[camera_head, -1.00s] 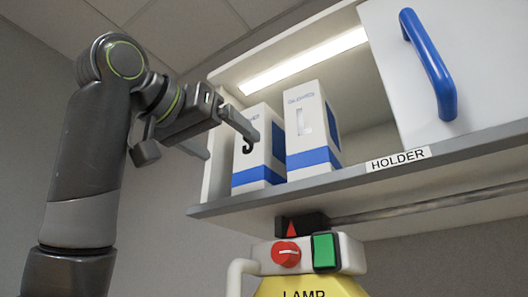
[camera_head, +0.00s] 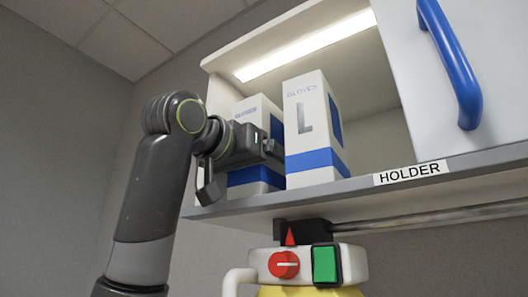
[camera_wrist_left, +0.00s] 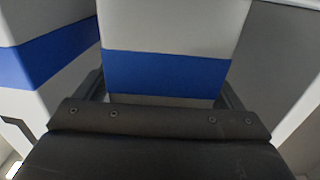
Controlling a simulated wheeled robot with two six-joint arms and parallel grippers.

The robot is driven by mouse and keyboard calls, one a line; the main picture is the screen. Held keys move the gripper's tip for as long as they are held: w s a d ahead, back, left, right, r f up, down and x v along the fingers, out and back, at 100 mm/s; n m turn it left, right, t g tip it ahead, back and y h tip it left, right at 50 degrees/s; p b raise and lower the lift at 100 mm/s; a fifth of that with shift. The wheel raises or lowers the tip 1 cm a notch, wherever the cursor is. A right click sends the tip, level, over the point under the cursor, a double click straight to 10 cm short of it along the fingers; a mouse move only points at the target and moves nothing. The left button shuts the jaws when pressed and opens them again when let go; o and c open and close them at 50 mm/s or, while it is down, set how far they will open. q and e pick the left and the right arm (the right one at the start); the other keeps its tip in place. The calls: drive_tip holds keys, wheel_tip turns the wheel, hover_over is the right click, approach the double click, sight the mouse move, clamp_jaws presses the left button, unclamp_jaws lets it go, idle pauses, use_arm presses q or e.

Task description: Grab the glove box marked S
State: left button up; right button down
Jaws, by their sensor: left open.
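The glove box marked S (camera_head: 255,177) stands upright on the shelf, left of a box marked L (camera_head: 318,130). My left gripper (camera_head: 265,150) is in front of the S box and covers its letter in the head view. In the left wrist view, the S box (camera_wrist_left: 165,73) with its blue band fills the space between the two open fingers (camera_wrist_left: 163,92). One finger shows at each side of it. I cannot tell if they touch it. The right gripper is not in view.
The L box stands close beside the S box; a blue-banded box (camera_wrist_left: 50,55) shows at left in the wrist view. A white door with a blue handle (camera_head: 455,70) is at the right.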

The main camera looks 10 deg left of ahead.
use_arm(q)
drive_tip(key=shift+s, duration=0.15)
drive_tip(key=shift+c, duration=0.6)
drive_tip(key=c, duration=1.2)
drive_tip(key=shift+r, duration=0.1)
